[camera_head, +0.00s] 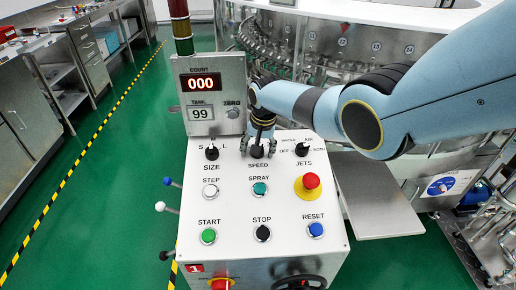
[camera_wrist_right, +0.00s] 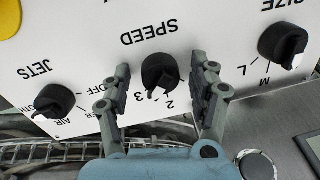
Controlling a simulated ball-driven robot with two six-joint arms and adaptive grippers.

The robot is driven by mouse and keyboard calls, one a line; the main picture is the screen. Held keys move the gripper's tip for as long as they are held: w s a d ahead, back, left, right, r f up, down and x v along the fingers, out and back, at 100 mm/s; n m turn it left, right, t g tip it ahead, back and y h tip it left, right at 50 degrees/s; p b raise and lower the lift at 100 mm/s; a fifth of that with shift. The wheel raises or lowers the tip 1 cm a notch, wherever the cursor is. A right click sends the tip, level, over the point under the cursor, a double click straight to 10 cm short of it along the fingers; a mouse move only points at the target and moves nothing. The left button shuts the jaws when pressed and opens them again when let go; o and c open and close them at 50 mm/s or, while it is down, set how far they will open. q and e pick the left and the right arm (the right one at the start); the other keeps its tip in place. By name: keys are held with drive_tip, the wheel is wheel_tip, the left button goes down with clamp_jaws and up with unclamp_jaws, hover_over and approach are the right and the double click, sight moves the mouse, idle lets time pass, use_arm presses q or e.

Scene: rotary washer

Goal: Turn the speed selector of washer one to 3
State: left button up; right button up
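The speed selector is a black knob on the white control panel; it shows in the wrist view (camera_wrist_right: 162,74) under the upside-down SPEED label, with marks 2 and 3 beside it. Its pointer end appears to lie between 2 and 3. My right gripper (camera_wrist_right: 160,98) is open, one finger on each side of the knob. The finger at the left is apart from it; the one at the right is closer, and contact is unclear. In the head view my right gripper (camera_head: 259,147) partly covers the speed selector (camera_head: 257,152). My left gripper is not in view.
The SIZE knob (camera_head: 212,153) and JETS knob (camera_head: 303,149) flank the speed selector. Below are several push buttons and a red emergency button (camera_head: 311,181). A red tag (camera_head: 195,268) reads 1. The display box (camera_head: 215,95) rises behind, close to my right arm.

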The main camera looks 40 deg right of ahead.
drive_tip(key=shift+r, duration=0.1)
drive_tip(key=v, duration=1.1)
drive_tip(key=shift+r, duration=0.35)
drive_tip(key=shift+s, duration=0.1)
